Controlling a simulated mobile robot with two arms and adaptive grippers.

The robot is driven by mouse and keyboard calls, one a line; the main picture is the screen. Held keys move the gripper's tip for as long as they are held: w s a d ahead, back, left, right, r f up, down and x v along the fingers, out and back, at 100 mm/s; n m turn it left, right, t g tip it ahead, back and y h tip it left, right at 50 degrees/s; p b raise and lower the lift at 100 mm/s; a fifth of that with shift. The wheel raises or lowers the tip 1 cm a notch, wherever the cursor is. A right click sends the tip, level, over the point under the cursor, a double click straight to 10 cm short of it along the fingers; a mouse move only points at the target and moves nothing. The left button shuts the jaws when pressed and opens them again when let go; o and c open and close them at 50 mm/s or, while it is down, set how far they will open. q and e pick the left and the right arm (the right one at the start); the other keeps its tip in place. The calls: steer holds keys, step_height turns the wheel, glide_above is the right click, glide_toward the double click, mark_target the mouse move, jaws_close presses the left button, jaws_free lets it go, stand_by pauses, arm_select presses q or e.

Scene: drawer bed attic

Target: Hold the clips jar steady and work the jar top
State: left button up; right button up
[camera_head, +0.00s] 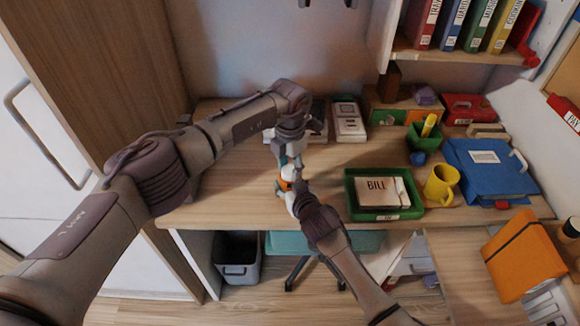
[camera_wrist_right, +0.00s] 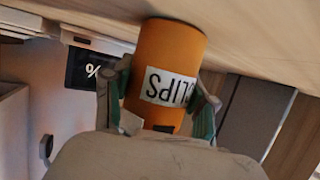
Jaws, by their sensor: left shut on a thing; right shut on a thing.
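The clips jar (camera_head: 286,184) is an orange cylinder near the desk's front edge in the head view. The right wrist view shows its orange wall (camera_wrist_right: 172,52) and CLIPS label upside down, with its base end close to the wooden desk surface. My right gripper (camera_head: 289,194) is shut on the jar, with one finger on each side in the wrist view (camera_wrist_right: 165,105). A small white jar top (camera_head: 288,172) shows above the orange body. My left gripper (camera_head: 288,162) comes down from above and is shut on the top. Its fingertips are partly hidden, and the top is out of sight in the wrist view.
A green tray (camera_head: 350,208) with a BILL paper stands right of the jar. A yellow mug (camera_head: 440,184), blue binder (camera_head: 490,170) and green pen cup (camera_head: 424,140) are farther right. Bare desk (camera_head: 225,205) is to the left.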

mark_target(289, 169)
arm_select(q)
steer(key=n, duration=0.3)
steer(key=shift+a+n, duration=0.1)
steer(key=shift+n, duration=2)
steer(key=o, duration=1.2)
steer(key=shift+c, duration=0.2)
step_height(289, 169, up, 12)
